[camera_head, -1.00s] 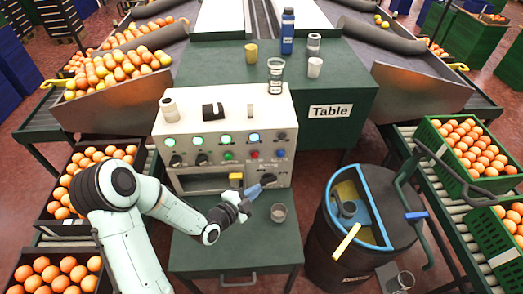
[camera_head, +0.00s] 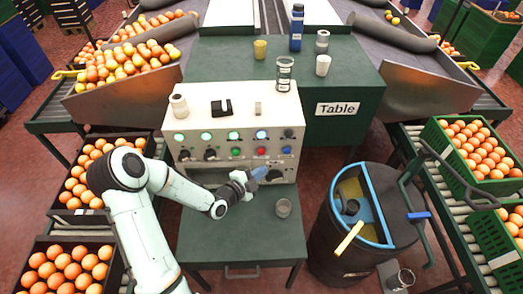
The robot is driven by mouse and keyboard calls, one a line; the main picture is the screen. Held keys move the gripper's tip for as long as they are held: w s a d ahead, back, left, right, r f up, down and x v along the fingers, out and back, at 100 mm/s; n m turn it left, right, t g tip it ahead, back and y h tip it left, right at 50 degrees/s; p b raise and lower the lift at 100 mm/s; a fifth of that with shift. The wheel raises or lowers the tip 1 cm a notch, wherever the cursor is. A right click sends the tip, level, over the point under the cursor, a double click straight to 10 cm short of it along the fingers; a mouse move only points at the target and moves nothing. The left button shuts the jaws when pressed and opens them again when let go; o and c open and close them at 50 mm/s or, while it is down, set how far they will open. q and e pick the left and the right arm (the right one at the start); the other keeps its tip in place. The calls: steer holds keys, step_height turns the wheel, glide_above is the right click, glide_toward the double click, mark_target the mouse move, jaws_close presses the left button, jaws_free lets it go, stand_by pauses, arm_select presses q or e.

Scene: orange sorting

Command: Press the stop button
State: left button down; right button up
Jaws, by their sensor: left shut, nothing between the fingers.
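The control box (camera_head: 222,107) is a cream panel on the green table. Its front carries a row of lamps above a row of knobs and buttons: a green button (camera_head: 235,152), a red button (camera_head: 260,151) and a blue button (camera_head: 284,150). No label is readable, but the red one looks like the stop button. My left gripper (camera_head: 264,172) is shut and empty, its blue-grey fingers pointing at the lower front of the box, just below the red button. It looks apart from the button; the exact gap cannot be told. My right gripper is out of view.
A glass (camera_head: 283,208) stands on the lower green table (camera_head: 240,240) right of the gripper. A roll (camera_head: 179,106) and a black item (camera_head: 221,107) sit on the box. A dark barrel (camera_head: 335,240) stands at right. Orange crates flank both sides.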

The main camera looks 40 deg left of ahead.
mark_target(261, 152)
arm_select(q)
steer(key=w+a, duration=0.2)
steer(key=w, duration=0.1)
steer(key=shift+a, duration=0.3)
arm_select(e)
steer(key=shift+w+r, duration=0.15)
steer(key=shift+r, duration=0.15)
arm_select(q)
steer(key=shift+w, duration=0.1)
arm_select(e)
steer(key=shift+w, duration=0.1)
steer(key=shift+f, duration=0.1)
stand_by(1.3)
arm_select(q)
steer(key=shift+w+a+b, duration=0.25)
steer(key=shift+b, duration=0.2)
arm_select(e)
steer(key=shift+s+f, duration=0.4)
